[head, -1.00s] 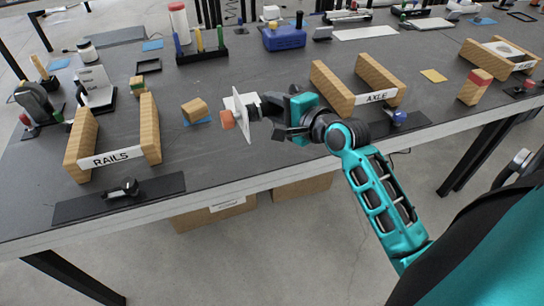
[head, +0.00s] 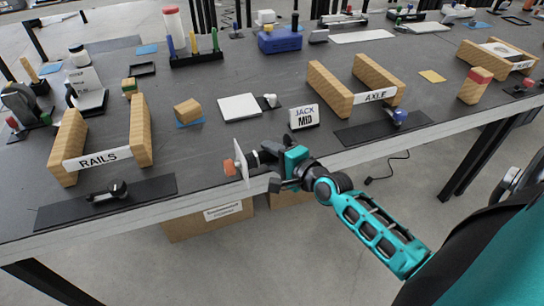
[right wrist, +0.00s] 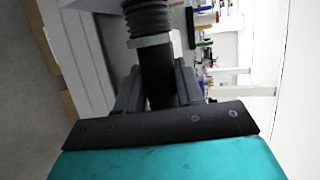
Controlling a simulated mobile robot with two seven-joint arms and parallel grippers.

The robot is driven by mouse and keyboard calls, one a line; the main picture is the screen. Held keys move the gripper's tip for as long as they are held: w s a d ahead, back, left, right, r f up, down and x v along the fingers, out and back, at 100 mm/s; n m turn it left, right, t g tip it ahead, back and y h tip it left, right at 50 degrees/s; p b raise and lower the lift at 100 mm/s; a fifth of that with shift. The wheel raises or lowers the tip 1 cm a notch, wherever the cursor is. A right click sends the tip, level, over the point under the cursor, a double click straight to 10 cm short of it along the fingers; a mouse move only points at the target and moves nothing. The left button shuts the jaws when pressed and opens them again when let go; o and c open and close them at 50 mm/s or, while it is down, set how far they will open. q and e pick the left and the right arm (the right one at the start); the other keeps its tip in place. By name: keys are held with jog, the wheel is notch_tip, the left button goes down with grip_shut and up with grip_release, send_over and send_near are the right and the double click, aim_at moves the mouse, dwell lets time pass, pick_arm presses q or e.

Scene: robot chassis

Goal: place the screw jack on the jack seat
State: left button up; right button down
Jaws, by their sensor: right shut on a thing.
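My right gripper (head: 270,160) is shut on the screw jack (head: 241,160), near the table's front edge. The jack is tilted onto its side, with its white square plate and orange end pointing left in the head view. In the right wrist view the fingers grip its dark shaft, with a ribbed dark section (right wrist: 148,18) beyond. A white square pad (head: 239,107), which looks like the jack seat, lies flat on the table behind the gripper. It is beside a sign (head: 304,117) reading "JACK MID". The left gripper is not in view.
Wooden rails (head: 68,148) stand at left with a "RAILS" sign, and wooden blocks (head: 330,90) with an "AXLE" sign stand at right. A small wooden block (head: 188,110) is left of the white pad. The dark table is clear between the rails and the jack.

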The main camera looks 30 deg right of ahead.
jog(key=shift+r, duration=0.15)
jog(key=c, duration=0.7)
grip_release()
